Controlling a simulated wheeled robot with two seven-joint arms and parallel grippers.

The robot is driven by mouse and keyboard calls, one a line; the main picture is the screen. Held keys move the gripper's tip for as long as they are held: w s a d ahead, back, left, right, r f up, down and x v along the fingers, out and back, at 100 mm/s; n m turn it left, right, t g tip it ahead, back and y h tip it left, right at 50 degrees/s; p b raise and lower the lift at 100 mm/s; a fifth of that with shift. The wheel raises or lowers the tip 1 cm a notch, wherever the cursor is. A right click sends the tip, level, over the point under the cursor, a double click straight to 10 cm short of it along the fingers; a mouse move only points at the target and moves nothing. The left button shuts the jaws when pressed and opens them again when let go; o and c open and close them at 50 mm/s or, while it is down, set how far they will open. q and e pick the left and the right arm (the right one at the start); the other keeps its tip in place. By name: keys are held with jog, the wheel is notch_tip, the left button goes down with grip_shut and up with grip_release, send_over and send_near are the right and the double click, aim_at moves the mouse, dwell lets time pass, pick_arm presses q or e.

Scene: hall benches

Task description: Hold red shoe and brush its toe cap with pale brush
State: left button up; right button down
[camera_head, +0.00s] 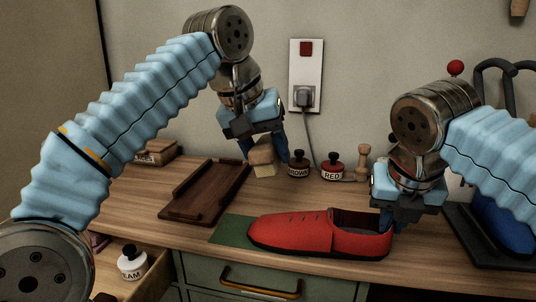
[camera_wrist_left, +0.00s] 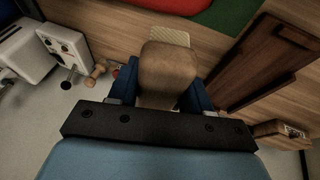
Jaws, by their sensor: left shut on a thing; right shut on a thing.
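The red shoe (camera_head: 310,234) lies on the bench with its toe to the left, partly over a green mat (camera_head: 229,231). My right gripper (camera_head: 387,220) is shut on the shoe at its heel end; its fingertips are partly hidden. My left gripper (camera_head: 264,150) is shut on the wooden block of the pale brush (camera_head: 262,156) and holds it above the back of the bench, behind the shoe and apart from it. In the left wrist view the brush (camera_wrist_left: 167,72) sits between the blue fingers, pale bristles pointing away. The shoe (camera_wrist_left: 165,4) shows there at the top edge.
A dark wooden tray (camera_head: 204,191) lies left of the shoe. Two labelled jars, brown (camera_head: 298,166) and red (camera_head: 332,168), stand behind it with a wooden peg (camera_head: 363,163). A drawer at lower left is open, with a white jar (camera_head: 132,263) inside. A dark stand (camera_head: 490,243) is at right.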

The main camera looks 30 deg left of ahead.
jog(key=c, duration=1.1)
grip_release()
jog(key=v, duration=1.1)
jog(key=shift+r, duration=0.45)
jog(key=shift+s+d, duration=0.1)
jog(key=shift+s, duration=0.05)
